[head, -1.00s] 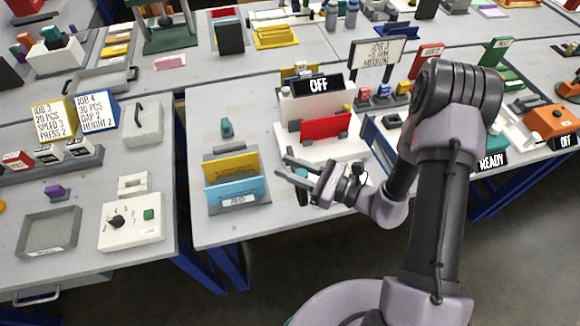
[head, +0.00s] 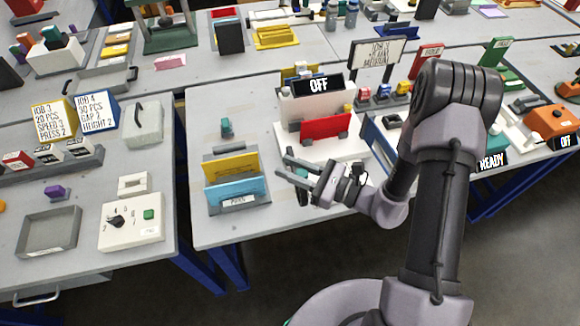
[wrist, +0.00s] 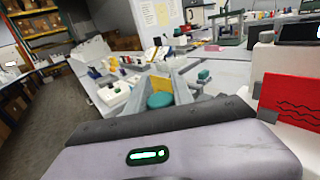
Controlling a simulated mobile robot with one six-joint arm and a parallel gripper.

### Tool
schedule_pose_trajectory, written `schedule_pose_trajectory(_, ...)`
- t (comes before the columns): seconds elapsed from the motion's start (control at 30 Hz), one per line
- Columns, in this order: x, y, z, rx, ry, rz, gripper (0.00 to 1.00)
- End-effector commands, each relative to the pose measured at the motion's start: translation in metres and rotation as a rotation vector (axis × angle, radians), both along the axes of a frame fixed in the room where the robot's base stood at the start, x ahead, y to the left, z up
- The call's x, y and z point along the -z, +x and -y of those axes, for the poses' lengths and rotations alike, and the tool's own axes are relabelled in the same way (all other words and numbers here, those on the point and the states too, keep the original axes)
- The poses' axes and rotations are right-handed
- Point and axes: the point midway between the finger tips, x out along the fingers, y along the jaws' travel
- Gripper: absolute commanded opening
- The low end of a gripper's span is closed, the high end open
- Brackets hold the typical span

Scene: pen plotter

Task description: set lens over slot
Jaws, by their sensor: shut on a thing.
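My gripper (head: 288,165) is low in front of the white plotter (head: 318,112), just right of the pen rack. I cannot make out which opening is the slot.
The rack holds a yellow plate (head: 231,166) and a blue plate (head: 236,190). A small teal item (head: 226,127) stands behind it.

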Motion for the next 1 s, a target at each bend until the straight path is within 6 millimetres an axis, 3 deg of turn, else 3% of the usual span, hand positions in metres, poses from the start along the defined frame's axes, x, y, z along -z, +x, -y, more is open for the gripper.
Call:
schedule_pose_trajectory(0.4, 0.001, 0.000, 0.000, -0.005, 0.000, 0.000, 0.00)
schedule_pose_trajectory(0.7, 0.002, 0.006, 0.029, -0.247, 0.001, 0.004, 0.00)
schedule_pose_trajectory(1.0, 0.000, 0.005, 0.032, -0.272, -0.001, 0.000, 0.00)
